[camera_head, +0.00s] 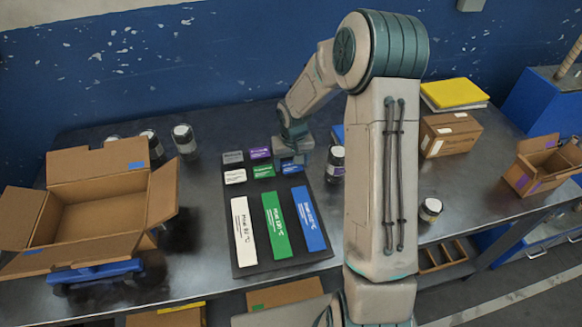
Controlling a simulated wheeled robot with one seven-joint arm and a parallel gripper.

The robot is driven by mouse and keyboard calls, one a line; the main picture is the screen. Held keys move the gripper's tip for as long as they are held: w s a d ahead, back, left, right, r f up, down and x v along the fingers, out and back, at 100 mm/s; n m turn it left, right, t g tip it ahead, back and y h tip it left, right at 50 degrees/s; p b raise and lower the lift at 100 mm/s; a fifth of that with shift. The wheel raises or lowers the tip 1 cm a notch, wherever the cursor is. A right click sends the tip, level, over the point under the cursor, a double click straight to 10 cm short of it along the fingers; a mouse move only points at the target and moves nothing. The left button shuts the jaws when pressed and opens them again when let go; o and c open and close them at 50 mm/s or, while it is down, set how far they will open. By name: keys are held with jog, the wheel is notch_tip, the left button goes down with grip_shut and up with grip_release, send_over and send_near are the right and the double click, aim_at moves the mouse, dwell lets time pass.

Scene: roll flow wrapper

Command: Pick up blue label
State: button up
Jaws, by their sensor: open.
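A small blue label (291,168) lies at the right end of the front row of small labels on a dark mat (248,206). A long blue strip with white print (309,218) lies nearer, on the mat's right side. My gripper (291,159) is open and points down over the back right part of the mat, at the small blue label's back edge. It partly hides the mat there. I cannot tell whether the fingers touch the label.
Green (276,225) and white (244,231) strips lie left of the blue strip. Small green (264,171) and purple (260,153) labels are close by. A dark jar (335,164) stands right of the mat. An open cardboard box (98,205) stands left.

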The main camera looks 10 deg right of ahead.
jog(key=shift+f, duration=0.1)
dwell(0.3)
jog(key=c, duration=0.7)
jog(key=shift+c, duration=0.2)
